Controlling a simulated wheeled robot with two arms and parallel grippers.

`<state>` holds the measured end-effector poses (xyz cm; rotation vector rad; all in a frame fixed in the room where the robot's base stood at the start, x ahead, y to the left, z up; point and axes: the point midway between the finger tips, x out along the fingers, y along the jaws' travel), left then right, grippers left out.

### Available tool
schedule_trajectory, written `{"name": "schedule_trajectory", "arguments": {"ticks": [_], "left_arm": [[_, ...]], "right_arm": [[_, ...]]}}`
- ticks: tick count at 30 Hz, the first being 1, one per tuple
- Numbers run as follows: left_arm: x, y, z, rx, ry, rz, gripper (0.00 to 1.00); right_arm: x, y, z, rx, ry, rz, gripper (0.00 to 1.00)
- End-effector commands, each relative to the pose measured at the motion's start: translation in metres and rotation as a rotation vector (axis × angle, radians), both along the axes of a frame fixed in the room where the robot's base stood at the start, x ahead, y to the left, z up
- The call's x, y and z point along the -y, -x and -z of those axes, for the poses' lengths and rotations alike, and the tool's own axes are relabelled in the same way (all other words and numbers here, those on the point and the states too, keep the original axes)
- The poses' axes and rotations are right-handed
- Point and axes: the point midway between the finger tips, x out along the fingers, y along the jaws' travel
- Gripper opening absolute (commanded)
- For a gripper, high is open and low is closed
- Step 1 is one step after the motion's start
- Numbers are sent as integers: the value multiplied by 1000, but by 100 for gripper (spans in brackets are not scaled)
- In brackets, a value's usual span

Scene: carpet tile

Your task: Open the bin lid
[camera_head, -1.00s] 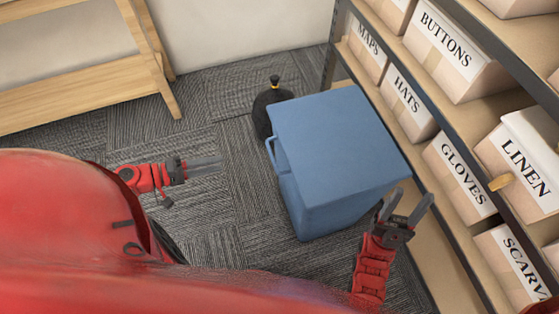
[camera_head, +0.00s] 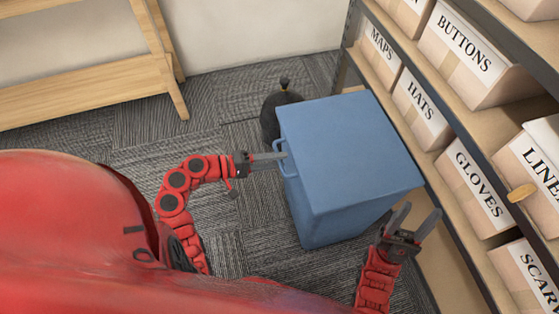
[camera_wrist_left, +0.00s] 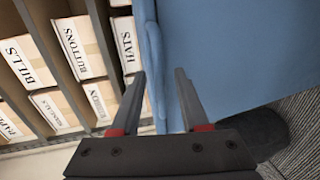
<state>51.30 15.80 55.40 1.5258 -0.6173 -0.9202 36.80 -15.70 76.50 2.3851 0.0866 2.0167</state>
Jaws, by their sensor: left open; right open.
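The blue bin (camera_head: 345,195) stands on the carpet, and its flat blue lid (camera_head: 345,138) is closed. A blue handle (camera_head: 284,160) sticks out on the bin's left side. My left gripper (camera_head: 270,158) is open, with its fingertips at the handle; I cannot tell whether they touch. My right gripper (camera_head: 411,218) is open and empty, by the bin's near right corner.
A black tied bag (camera_head: 278,115) stands behind the bin's left side. A shelf with labelled boxes (camera_head: 463,50) lines the right, close to the bin. A wooden rack (camera_head: 90,90) stands at the back left. Carpet (camera_head: 225,130) left of the bin is clear.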

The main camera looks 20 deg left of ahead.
Motion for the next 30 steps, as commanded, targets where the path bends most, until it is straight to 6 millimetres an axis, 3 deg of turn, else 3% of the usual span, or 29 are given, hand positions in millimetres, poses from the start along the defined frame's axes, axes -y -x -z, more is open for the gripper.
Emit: {"name": "schedule_trajectory", "arguments": {"ticks": [12, 13, 20, 30], "left_arm": [[10, -6, 3, -1, -1, 1, 45], [10, -6, 3, -1, -1, 1, 43], [10, -6, 2, -1, -1, 1, 2], [9, -6, 3, -1, -1, 0, 0]], "right_arm": [[0, 0, 2, 0, 0, 0, 50], [0, 0, 2, 0, 0, 0, 50], [0, 0, 2, 0, 0, 0, 50], [0, 0, 2, 0, 0, 0, 50]]}}
